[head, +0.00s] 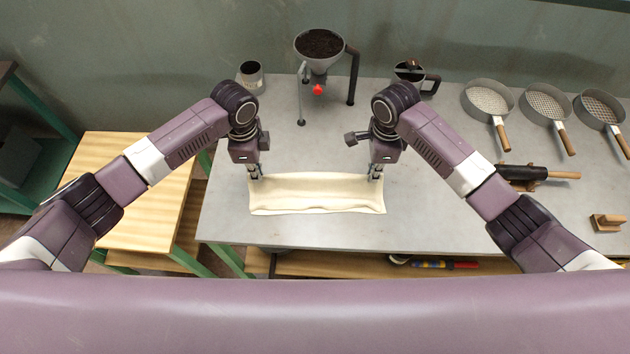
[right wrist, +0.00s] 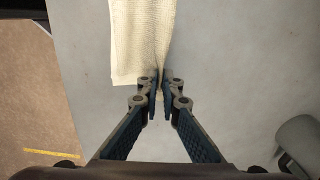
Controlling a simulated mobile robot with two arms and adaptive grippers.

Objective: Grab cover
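The cover, a cream cloth (head: 318,196), lies as a wide folded strip near the front of the grey table. It has long creases from left to right. My left gripper (head: 256,176) is at its far left corner; its fingers look close together, but the grip is too small to judge. My right gripper (head: 375,177) is at the far right corner. In the right wrist view the cloth (right wrist: 140,42) runs up to the right gripper's fingertips (right wrist: 160,88), which are nearly together with a thin bit of its edge between them.
A funnel of dark grounds (head: 320,62) on a stand, a metal cup (head: 252,76) and a dark-handled pitcher (head: 408,74) stand at the back. Several sieves (head: 488,100) and a black roller (head: 522,174) lie on the right. A wooden table (head: 135,190) stands left.

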